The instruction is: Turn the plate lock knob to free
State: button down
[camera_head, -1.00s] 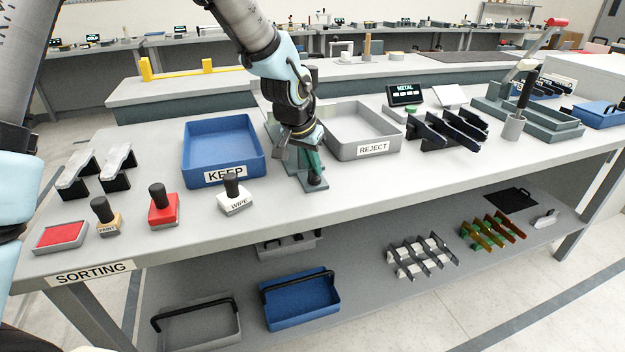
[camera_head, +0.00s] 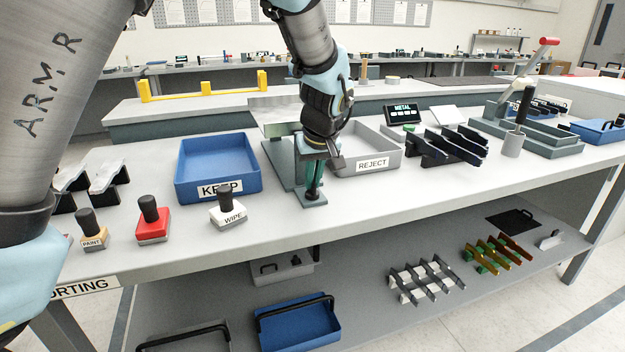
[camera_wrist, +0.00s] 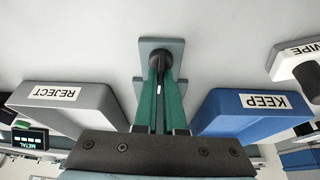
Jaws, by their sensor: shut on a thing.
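The plate lock knob (camera_wrist: 160,60) is dark and round, with a small white mark, on a grey-green base. In the wrist view, the two green fingers of my gripper (camera_wrist: 162,78) reach down to it, one on each side, and are shut on it. In the head view, my gripper (camera_head: 313,188) points down at the front of the grey-green stand (camera_head: 279,164), between the KEEP and REJECT trays. The knob is mostly hidden there by the fingers. I cannot read the knob's lock or free setting.
The blue KEEP tray (camera_head: 182,183) is left of the stand and the grey REJECT tray (camera_head: 392,158) is close on its right. The WIPE stamp (camera_head: 228,208) and a red stamp (camera_head: 153,222) stand at the front left. The tabletop right of the stand's base is clear.

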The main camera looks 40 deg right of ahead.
jog(key=shift+n, duration=0.5)
jog(key=c, duration=1)
grip_release()
jog(key=b+v, duration=0.1)
jog(key=v, duration=0.9)
jog(key=shift+s+r, duration=0.15)
jog(key=shift+r, duration=0.2)
jog(key=shift+d, duration=0.15)
